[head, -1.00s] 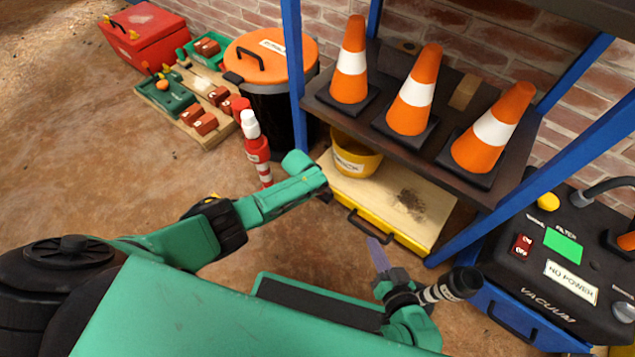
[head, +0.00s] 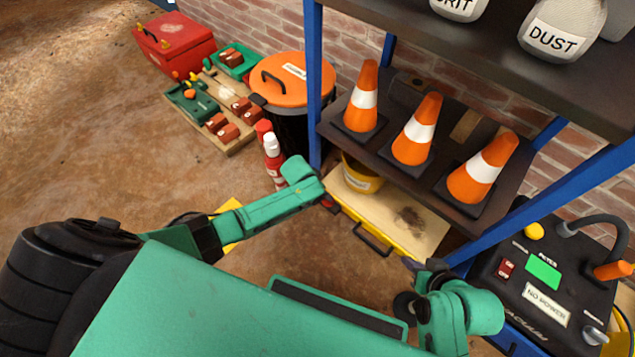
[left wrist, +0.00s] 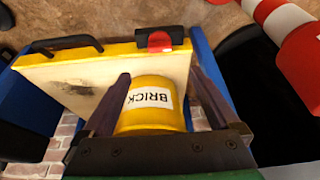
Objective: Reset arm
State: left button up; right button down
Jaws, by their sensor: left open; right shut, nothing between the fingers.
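My left arm reaches in from the left in the head view. Its gripper is mostly hidden behind the green wrist, by the yellow-edged drawer (head: 385,215). In the left wrist view my left gripper (left wrist: 160,76) is open, its two dark fingers apart. The yellow bucket labelled BRICK (left wrist: 152,108) shows between and beyond them, apparently not gripped. The bucket also shows in the head view (head: 360,180), partly hidden by the shelf. My right gripper (head: 412,265) is shut and empty, low in front of the rack, near a blue post.
A blue-posted rack holds three traffic cones (head: 415,135) on a dark shelf. A vacuum unit (head: 540,275) stands right. An orange-lidded bin (head: 285,78), a red-and-white post (head: 273,160) and a board of bricks (head: 225,125) stand left. Open floor lies at the left.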

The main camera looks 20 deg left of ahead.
pick_arm(q)
jog(key=shift+v, duration=0.9)
pick_arm(e)
jog(key=d, duration=0.1)
jog(key=s+d+r+g, duration=0.1)
jog(key=h, duration=0.1)
jog(key=shift+s+d+r+g, duration=0.3)
jog(key=shift+d+r, duration=0.05)
jog(key=shift+d, duration=0.05)
pick_arm(q)
jog(key=shift+p, duration=0.3)
